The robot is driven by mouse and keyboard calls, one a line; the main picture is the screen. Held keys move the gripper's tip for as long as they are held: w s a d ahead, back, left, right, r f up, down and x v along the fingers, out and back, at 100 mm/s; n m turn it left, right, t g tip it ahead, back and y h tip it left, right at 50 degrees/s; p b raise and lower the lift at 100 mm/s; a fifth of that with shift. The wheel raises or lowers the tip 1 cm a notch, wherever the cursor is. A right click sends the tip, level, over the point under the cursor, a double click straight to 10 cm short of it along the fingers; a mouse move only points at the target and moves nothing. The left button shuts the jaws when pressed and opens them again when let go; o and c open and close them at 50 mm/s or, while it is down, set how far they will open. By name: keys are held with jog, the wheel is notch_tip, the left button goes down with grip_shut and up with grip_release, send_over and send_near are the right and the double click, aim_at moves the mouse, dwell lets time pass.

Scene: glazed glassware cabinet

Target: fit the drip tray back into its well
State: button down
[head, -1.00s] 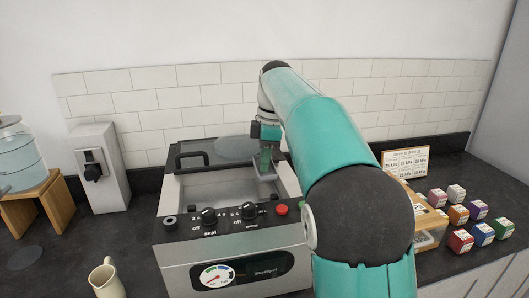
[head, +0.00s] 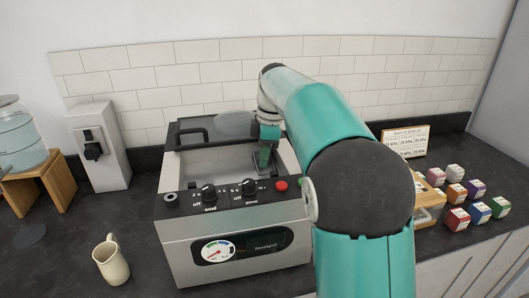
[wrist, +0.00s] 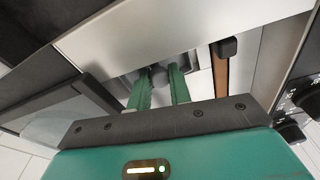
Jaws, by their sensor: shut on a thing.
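The steel countertop machine (head: 232,238) stands on the dark counter with its dark, glazed lid (head: 222,125) at the back of its open top. My gripper (head: 264,160) reaches down into the right side of the open chamber (head: 205,166). In the wrist view its two green fingers (wrist: 159,92) are shut on a small grey grip (wrist: 158,74), apparently part of the drip tray. Most of the tray is hidden by the fingers and the chamber walls. I cannot tell whether it sits in its well or just above it.
Knobs (head: 209,194) and a red button (head: 281,185) line the machine's front edge. A cream jug (head: 112,260) stands at front left, a water dispenser (head: 22,140) at far left. Several small coloured boxes (head: 479,211) and a sign (head: 405,141) are at right.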

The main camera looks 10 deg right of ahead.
jog(key=shift+f, duration=0.6)
jog(key=c, duration=1.2)
grip_release()
jog(key=shift+d, duration=0.1)
jog(key=shift+s, duration=0.1)
jog(key=shift+c, duration=0.9)
jog(key=shift+o, duration=0.2)
